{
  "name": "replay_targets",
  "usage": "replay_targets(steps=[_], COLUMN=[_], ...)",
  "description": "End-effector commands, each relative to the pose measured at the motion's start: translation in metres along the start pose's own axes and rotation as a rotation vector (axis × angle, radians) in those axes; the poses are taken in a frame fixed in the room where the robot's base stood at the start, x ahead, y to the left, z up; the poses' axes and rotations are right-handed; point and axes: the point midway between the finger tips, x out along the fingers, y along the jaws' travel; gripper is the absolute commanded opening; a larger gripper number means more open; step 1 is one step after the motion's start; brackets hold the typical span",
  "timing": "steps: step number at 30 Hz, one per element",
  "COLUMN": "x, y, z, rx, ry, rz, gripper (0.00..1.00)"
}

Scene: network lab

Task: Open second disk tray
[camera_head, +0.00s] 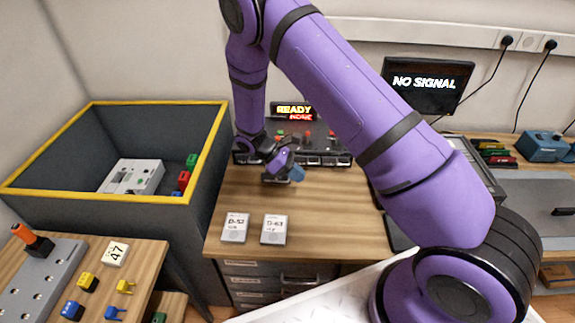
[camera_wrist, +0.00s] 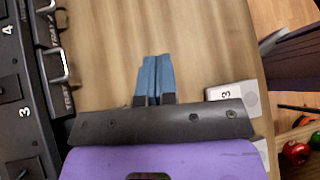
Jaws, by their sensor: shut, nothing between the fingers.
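The black disk unit (camera_head: 325,147) stands at the back of the wooden desk, with a row of tray handles low on its front. In the wrist view its front (camera_wrist: 20,90) fills the left edge. Two metal tray handles (camera_wrist: 57,66) and the numbers 4 and 3 show there, with partly readable "TRAY" labels. I cannot tell which tray is the second. My gripper (camera_head: 297,174) is over the desk in front of the unit. Its blue fingers (camera_wrist: 156,62) are together and empty, apart from the handles. My arm hides part of the unit's left side.
Two labelled white disks (camera_head: 235,227) (camera_head: 274,229) lie near the desk's front edge. A display (camera_head: 294,111) reading READY stands behind the unit. A dark yellow-rimmed bin (camera_head: 215,130) is at left. A NO SIGNAL monitor (camera_head: 428,84) is at right.

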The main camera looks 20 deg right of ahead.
Motion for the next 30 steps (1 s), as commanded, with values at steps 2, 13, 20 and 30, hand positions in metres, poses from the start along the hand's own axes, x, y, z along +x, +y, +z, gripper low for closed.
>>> replay_targets(steps=[2,13,20,30], x=[-0.007,-0.057,-0.069,-0.039], y=[0.013,0.087,0.105,0.097], z=[0.005,0.032,0.04,0.006], rx=[0.222,1.114,1.28,1.282], ry=[0.12,0.513,0.574,0.569], rz=[-0.101,-0.62,-0.749,-0.752], gripper=[0.0,0.0,0.0,0.0])
